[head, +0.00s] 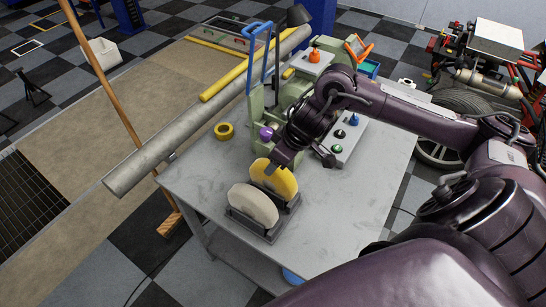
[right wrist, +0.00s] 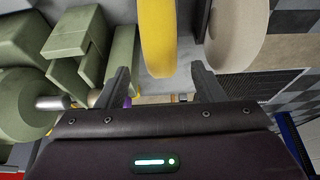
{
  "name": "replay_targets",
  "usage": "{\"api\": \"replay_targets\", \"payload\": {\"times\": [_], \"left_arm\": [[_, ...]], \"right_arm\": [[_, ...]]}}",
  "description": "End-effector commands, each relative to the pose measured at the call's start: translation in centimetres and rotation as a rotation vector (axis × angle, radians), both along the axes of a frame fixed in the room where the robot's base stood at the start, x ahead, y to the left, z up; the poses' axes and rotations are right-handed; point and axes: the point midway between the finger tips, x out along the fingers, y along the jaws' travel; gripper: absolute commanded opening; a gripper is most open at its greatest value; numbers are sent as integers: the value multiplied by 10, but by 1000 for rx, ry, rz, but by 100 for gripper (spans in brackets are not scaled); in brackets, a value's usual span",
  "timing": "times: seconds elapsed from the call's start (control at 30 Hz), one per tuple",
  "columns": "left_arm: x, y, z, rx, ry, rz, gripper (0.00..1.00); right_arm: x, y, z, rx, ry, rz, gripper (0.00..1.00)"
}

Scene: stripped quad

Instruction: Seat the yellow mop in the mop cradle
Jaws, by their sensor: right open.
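The yellow mop (head: 266,178) is a thick disc standing on edge in the rear slot of the dark mop cradle (head: 268,231). A beige mop (head: 252,205) stands in the slot in front of it. My right gripper (head: 285,163) is at the upper right edge of the yellow mop and hides part of it. In the right wrist view the right gripper (right wrist: 160,80) is open, with the yellow mop (right wrist: 158,35) between and beyond its fingertips. I cannot tell whether a finger touches it. The beige mop (right wrist: 237,33) shows to the right. My left gripper is not in view.
A green machine (head: 262,110) with a purple knob (head: 266,133) stands behind the cradle. A grey button box (head: 345,138) is to the right. A yellow ring (head: 224,130) lies on the grey table (head: 195,170). The table's right front is clear.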

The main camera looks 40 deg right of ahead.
Motion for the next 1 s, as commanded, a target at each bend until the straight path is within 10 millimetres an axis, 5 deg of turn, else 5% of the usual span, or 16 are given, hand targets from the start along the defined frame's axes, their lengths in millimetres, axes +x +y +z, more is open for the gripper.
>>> {"api": "replay_targets", "payload": {"times": [0.17,0.57,1.0], "left_arm": [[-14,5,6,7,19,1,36],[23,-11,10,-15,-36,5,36],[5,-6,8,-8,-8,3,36]], "right_arm": [[8,9,-25,3,3,-3,62],[13,10,-39,-2,0,1,60],[13,9,-39,-1,1,0,3]]}}
